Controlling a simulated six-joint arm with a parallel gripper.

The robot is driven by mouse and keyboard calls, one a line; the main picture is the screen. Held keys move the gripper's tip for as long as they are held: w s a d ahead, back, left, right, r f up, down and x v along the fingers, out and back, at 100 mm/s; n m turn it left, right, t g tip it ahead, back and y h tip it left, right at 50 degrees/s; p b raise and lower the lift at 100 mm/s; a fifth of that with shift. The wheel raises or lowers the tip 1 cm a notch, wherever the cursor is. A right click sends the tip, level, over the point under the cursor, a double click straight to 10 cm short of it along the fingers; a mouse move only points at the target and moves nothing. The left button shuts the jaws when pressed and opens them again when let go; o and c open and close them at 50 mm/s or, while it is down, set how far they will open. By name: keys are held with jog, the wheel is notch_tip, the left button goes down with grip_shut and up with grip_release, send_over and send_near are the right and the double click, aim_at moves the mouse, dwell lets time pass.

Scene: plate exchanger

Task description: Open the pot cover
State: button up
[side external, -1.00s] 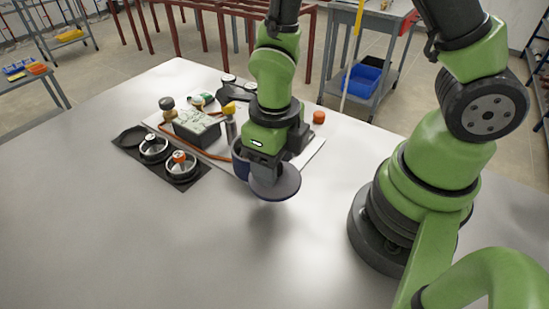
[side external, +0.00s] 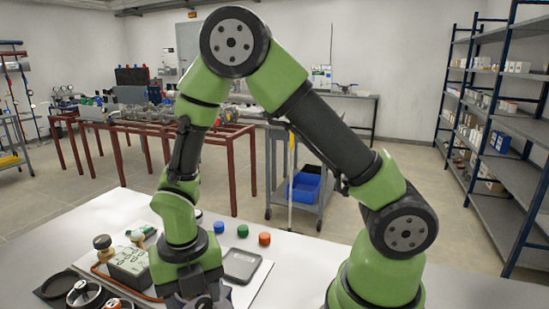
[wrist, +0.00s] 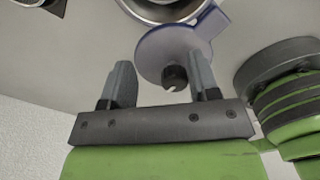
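The pot cover (wrist: 150,50) shows in the wrist view as a bluish disc with a black knob (wrist: 174,78) facing the camera. It is beside the steel pot (wrist: 165,10), whose open interior shows at the top edge. My gripper (wrist: 163,85) is open, with one finger on each side of the knob and gaps between them. I cannot tell whether the cover rests on the table. In the side view my gripper (side external: 203,300) is at the bottom edge and partly cut off.
In the side view, blue (side external: 219,227), green (side external: 243,231) and orange (side external: 264,239) caps stand behind a dark flat tray-like device (side external: 242,265). A grey box (side external: 130,261) and black ring holders (side external: 87,293) are left of my gripper. The table's right part is clear.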

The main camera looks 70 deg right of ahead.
jog(key=w+d+m, duration=0.1)
jog(key=d+m, duration=0.1)
jog(key=m, duration=0.2)
jog(key=w+d+m, duration=0.1)
jog(key=m, duration=0.4)
jog(key=w+d+m, duration=0.2)
jog(key=m, duration=0.3)
jog(key=shift+d, duration=0.3)
notch_tip(320, 180, up, 11)
jog(key=s+r+m+t+y, duration=0.1)
jog(key=s+r+m+t, duration=0.2)
jog(key=s+r+m, duration=0.2)
jog(key=s+r+m+t+y, duration=0.1)
jog(key=s+r+m+t, duration=0.3)
jog(key=s+m, duration=0.6)
jog(key=shift+s+a+r+m, duration=0.4)
jog(key=shift+r+m, duration=0.75)
jog(key=shift+m, duration=0.25)
